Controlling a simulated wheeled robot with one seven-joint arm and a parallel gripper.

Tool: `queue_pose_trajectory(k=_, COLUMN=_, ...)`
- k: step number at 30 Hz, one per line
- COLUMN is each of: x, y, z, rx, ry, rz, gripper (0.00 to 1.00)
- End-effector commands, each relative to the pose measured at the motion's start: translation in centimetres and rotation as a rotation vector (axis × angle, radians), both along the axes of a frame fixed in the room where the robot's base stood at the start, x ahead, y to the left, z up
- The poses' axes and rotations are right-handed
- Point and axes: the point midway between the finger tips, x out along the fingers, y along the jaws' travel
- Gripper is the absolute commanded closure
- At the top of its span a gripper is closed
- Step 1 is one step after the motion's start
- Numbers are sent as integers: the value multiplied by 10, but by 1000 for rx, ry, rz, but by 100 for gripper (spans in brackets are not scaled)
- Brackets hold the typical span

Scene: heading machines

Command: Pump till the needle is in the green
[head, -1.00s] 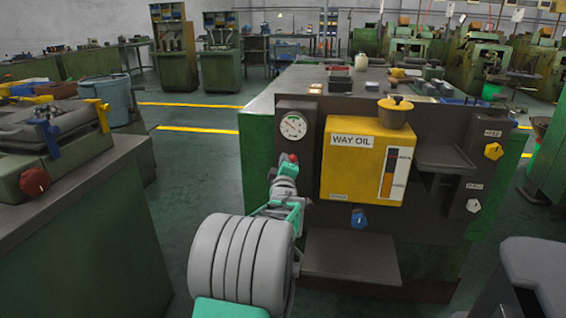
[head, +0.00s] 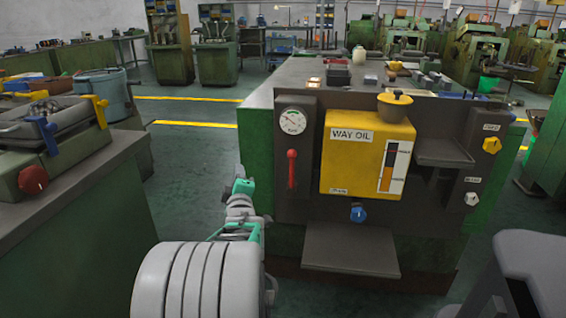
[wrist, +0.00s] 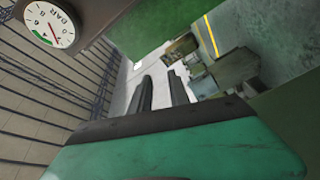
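The round white gauge (head: 292,121) sits on the dark panel left of the yellow WAY OIL tank. It also shows at the upper left of the wrist view (wrist: 49,25), turned, with a green arc near its rim; I cannot tell for sure whether the needle lies in the green. The red pump handle (head: 292,169) stands upright below the gauge. My gripper (head: 243,187) is left of the handle and apart from it. In the wrist view my gripper's two dark fingers (wrist: 161,93) stand apart with nothing between them.
The yellow WAY OIL tank (head: 367,152) with a sight strip is right of the handle. A blue knob (head: 358,214) and a grey shelf (head: 350,250) are below it. A green bench with a vice (head: 45,125) stands at left. Open floor lies between.

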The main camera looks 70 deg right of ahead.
Motion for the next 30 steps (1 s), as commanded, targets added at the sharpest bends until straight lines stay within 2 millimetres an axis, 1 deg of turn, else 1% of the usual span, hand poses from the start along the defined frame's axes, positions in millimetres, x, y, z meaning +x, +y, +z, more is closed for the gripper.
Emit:
queue_pose_trajectory(k=1, x=33, y=9, z=-15, rx=2, ry=32, rz=44, gripper=73)
queue_pose_trajectory(k=2, x=41, y=8, z=-22, rx=-10, ry=75, rz=35, gripper=71)
queue_pose_trajectory(k=3, x=39, y=1, z=-27, rx=-18, ry=116, rz=-1, gripper=67)
queue_pose_trajectory(k=5, x=26, y=-12, z=-31, rx=10, ry=98, rz=-72, gripper=62)
queue_pose_trajectory(k=8, x=-8, y=-33, z=-28, rx=75, ry=-33, rz=-201, gripper=62)
queue_pose_trajectory(k=10, x=-35, y=-44, z=-23, rx=110, ry=-158, rz=-289, gripper=62)
queue_pose_trajectory(k=12, x=-61, y=-52, z=-13, rx=138, ry=-320, rz=-365, gripper=62)
queue_pose_trajectory(k=14, x=-82, y=-56, z=-4, rx=160, ry=-484, rz=-422, gripper=62)
queue_pose_trajectory(k=15, x=-94, y=-57, z=0, rx=177, ry=-602, rz=-451, gripper=62)
queue_pose_trajectory(k=17, x=-107, y=-57, z=1, rx=206, ry=-776, rz=-478, gripper=62)
queue_pose_trajectory(k=19, x=-113, y=-57, z=-1, rx=247, ry=-953, rz=-479, gripper=62)
queue_pose_trajectory(k=22, x=-113, y=-57, z=-2, rx=289, ry=-1113, rz=-463, gripper=62)
queue_pose_trajectory(k=26, x=-114, y=-64, z=-2, rx=302, ry=-1172, rz=-457, gripper=62)
queue_pose_trajectory(k=29, x=-115, y=-80, z=-4, rx=301, ry=-1170, rz=-458, gripper=62)
queue_pose_trajectory(k=30, x=-116, y=-89, z=-4, rx=300, ry=-1170, rz=-458, gripper=62)
